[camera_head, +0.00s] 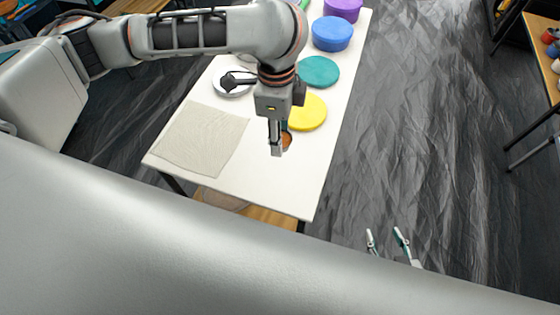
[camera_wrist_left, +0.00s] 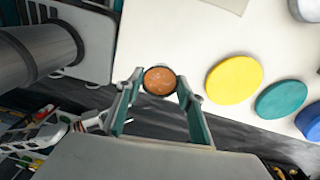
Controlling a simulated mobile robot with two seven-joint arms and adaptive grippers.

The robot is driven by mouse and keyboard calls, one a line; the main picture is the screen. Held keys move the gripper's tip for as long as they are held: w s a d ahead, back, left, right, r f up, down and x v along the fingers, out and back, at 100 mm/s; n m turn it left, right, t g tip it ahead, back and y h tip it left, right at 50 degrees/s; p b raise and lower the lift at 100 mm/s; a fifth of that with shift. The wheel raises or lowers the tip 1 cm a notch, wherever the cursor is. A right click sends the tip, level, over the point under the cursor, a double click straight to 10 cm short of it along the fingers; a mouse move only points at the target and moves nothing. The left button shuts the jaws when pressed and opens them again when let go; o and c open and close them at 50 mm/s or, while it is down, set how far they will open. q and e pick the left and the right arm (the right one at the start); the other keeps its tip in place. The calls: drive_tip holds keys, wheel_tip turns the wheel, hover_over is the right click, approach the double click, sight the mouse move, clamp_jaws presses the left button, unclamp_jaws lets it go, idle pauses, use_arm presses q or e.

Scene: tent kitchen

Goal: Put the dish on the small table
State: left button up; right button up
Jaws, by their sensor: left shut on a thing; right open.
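A small brown-orange round dish (camera_head: 287,140) is between the fingers of my left gripper (camera_head: 279,146), which is shut on it. In the left wrist view, the dish (camera_wrist_left: 159,82) sits between the two fingertips, its round face toward the camera. The dish and gripper overlap the white table (camera_head: 270,185) near the yellow disc; I cannot tell whether the dish touches the top. My right gripper (camera_head: 390,242) is open and empty, low over the dark floor right of the white table. Its arm is hidden.
Yellow (camera_head: 308,112), teal (camera_head: 318,71), blue (camera_head: 332,33) and purple (camera_head: 343,9) round pieces line the table's right side. The table's near end is bare. Another wooden table (camera_head: 541,50) stands far right.

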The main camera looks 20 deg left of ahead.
use_arm(q)
drive_tip(key=b, duration=0.2)
hover_over(280, 168)
wheel_tip(280, 168, down, 7)
drive_tip(key=shift+r, duration=0.2)
drive_tip(key=shift+f, duration=0.35)
wheel_tip(280, 168, down, 4)
drive_tip(key=shift+r+b, duration=0.15)
drive_tip(key=shift+b, duration=0.65)
drive_tip(key=shift+a, duration=0.1)
use_arm(e)
drive_tip(key=f, duration=0.3)
drive_tip(key=shift+w+d+f, duration=0.1)
drive_tip(key=shift+d, duration=0.25)
